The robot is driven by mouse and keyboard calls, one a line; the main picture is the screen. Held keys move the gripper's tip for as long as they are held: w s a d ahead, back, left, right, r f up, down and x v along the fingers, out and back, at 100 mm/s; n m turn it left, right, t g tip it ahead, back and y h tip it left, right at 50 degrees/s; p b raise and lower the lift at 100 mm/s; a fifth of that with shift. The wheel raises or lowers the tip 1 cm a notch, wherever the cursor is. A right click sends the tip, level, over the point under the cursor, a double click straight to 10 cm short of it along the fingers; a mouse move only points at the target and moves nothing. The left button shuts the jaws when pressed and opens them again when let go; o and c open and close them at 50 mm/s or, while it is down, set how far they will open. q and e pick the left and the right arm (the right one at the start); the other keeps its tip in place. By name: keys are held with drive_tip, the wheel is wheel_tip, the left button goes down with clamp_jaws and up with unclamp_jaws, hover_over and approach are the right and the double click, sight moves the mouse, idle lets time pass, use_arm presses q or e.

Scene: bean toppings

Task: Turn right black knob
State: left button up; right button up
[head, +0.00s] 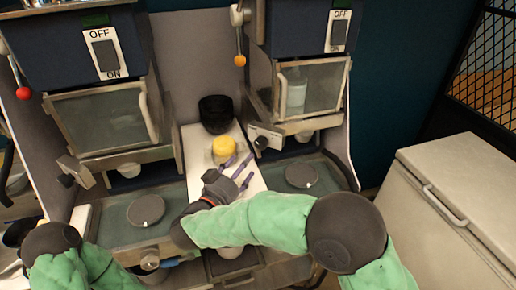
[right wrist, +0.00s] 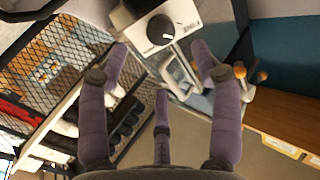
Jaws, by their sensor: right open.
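The right black knob (head: 262,142) sits on a white panel under the right machine's glass door. In the right wrist view the knob (right wrist: 160,30) is round with a white mark and lies beyond my fingertips. My right gripper (head: 238,172) is just below and left of the knob in the head view. Its purple fingers (right wrist: 160,68) are spread and empty, apart from the knob. A left black knob (head: 66,180) sits on the left machine. My left arm shows only at the lower left; I cannot make out its gripper.
A yellow object (head: 224,146) and a black container (head: 216,114) stand on the white strip between the machines. A glass door (head: 312,86) with a bottle behind it is above the right knob. A white chest (head: 470,185) stands at the right.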

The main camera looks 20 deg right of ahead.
sight(259, 146)
drive_tip(key=b+x, duration=0.1)
drive_tip(key=x, duration=0.9)
drive_tip(key=shift+b, duration=0.3)
drive_tip(key=shift+s+r, duration=0.1)
